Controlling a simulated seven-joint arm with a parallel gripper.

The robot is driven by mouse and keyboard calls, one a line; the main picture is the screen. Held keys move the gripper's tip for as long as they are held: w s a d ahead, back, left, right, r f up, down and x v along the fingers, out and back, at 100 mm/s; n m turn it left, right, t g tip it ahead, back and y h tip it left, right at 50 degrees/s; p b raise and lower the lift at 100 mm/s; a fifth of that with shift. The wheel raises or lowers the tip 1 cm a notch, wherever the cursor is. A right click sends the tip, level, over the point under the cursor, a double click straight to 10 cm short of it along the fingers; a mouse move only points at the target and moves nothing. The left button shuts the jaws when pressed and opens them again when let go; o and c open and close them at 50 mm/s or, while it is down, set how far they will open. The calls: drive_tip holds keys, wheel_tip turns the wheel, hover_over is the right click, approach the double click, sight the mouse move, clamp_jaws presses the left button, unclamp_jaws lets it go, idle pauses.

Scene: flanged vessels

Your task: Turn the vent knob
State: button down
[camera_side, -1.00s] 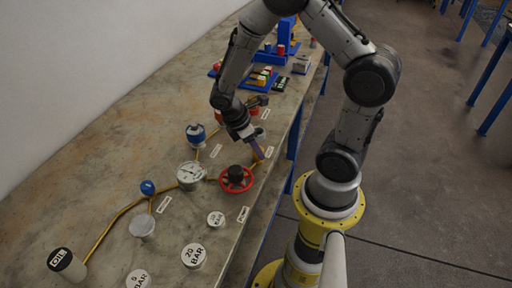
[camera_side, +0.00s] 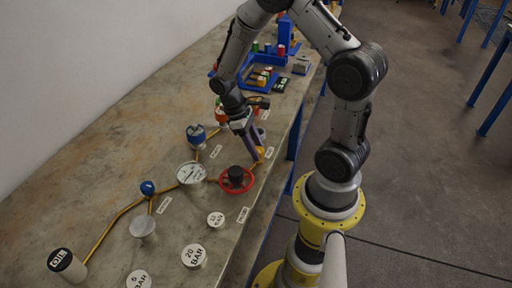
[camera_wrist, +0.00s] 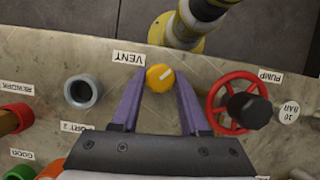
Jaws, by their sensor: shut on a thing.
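The vent knob (camera_wrist: 160,77) is a round yellow knob with a pale pointer mark, next to the VENT label (camera_wrist: 128,58) in the wrist view. It also shows as a small yellow spot in the side view (camera_side: 260,152). My gripper (camera_wrist: 160,80) has its two purple fingers on either side of the knob and is shut on it. In the side view my gripper (camera_side: 257,152) reaches down to the knob at the bench's right edge.
A red handwheel with a black hub (camera_wrist: 240,100) stands close to the right finger. A grey open cup (camera_wrist: 82,91) is to the left. In the side view a dial gauge (camera_side: 191,173), yellow pipes and several pressure discs lie on the bench (camera_side: 110,165).

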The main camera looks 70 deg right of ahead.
drive_tip(key=m+y, duration=0.1)
drive_tip(key=m, duration=0.3)
drive_tip(key=shift+d+m+y, duration=0.15)
drive_tip(key=shift+m+y, duration=0.15)
drive_tip(key=shift+y, duration=0.1)
drive_tip(key=shift+d+m+t+y, duration=0.1)
drive_tip(key=shift+m+t+y, duration=0.3)
drive_tip(key=shift+m, duration=0.9)
drive_tip(key=shift+m+t+y, duration=0.3)
drive_tip(key=shift+m+y, duration=0.2)
drive_tip(key=shift+m, duration=0.8)
drive_tip(key=shift+c, duration=2.1)
unclamp_jaws()
drive_tip(key=shift+s, duration=0.1)
drive_tip(key=v, duration=1.4)
